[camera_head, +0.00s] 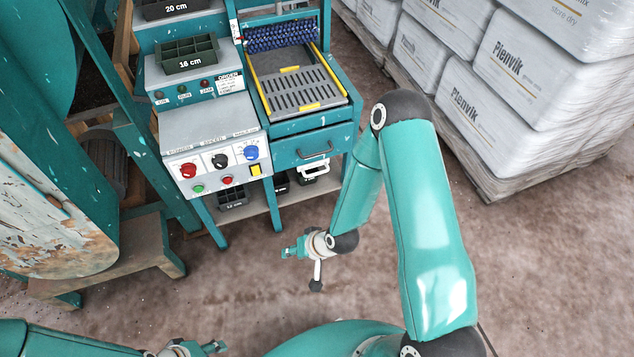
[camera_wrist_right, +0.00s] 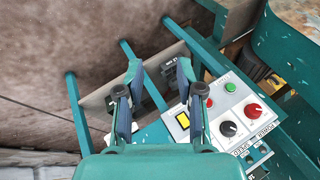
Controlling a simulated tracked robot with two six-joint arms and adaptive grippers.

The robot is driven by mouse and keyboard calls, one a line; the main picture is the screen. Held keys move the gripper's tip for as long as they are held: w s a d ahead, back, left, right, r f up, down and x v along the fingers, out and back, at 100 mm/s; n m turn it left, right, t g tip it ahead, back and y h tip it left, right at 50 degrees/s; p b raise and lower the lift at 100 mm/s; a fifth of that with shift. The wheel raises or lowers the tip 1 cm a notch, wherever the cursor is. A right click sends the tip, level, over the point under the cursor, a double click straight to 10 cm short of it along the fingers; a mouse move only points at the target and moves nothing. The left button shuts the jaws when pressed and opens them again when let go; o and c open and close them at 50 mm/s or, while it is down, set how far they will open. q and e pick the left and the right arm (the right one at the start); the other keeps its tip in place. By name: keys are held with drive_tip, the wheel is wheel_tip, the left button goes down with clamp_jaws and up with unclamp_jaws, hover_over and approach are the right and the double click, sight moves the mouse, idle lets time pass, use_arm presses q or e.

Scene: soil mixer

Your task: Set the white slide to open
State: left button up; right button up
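A small white handle-like piece (camera_head: 313,169) shows under the drawer of the teal machine, and a small white piece with red (camera_head: 235,31) sits at the left of its chute. I cannot tell for sure which is the white slide, or its setting. My right gripper (camera_head: 291,250) is in front of the machine, low and apart from both pieces. In the right wrist view its two fingers (camera_wrist_right: 158,72) are spread with nothing between them. My left gripper (camera_head: 217,346) is at the bottom edge, too small to tell if open.
A control panel (camera_head: 207,171) with knobs and buttons stands left of the drawer (camera_head: 311,148); it also shows in the right wrist view (camera_wrist_right: 222,112). Wrapped bags (camera_head: 490,110) are stacked at right. A rusty drum (camera_head: 45,225) stands at left. The floor (camera_head: 215,285) in front is clear.

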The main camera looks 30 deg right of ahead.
drive_tip(key=w+d+f+m+t+b, duration=0.3)
drive_tip(key=w+d+f+t+b, duration=0.1)
drive_tip(key=w+d+f+b, duration=0.35)
drive_tip(key=m+t+b, duration=0.7)
drive_tip(key=t+b, duration=0.4)
drive_tip(key=b, duration=0.5)
approach(317, 173)
drive_tip(key=b+x, duration=0.1)
drive_tip(key=x, duration=0.2)
drive_tip(key=b+x, duration=0.1)
drive_tip(key=x, duration=0.2)
drive_tip(key=b+x, duration=0.2)
drive_tip(key=x, duration=0.2)
drive_tip(key=shift+w+f, duration=0.15)
drive_tip(key=shift+f, duration=0.15)
use_arm(q)
wheel_tip(317, 173, down, 30)
drive_tip(key=shift+f, duration=0.25)
use_arm(e)
drive_tip(key=shift+g+h, duration=0.3)
clamp_jaws()
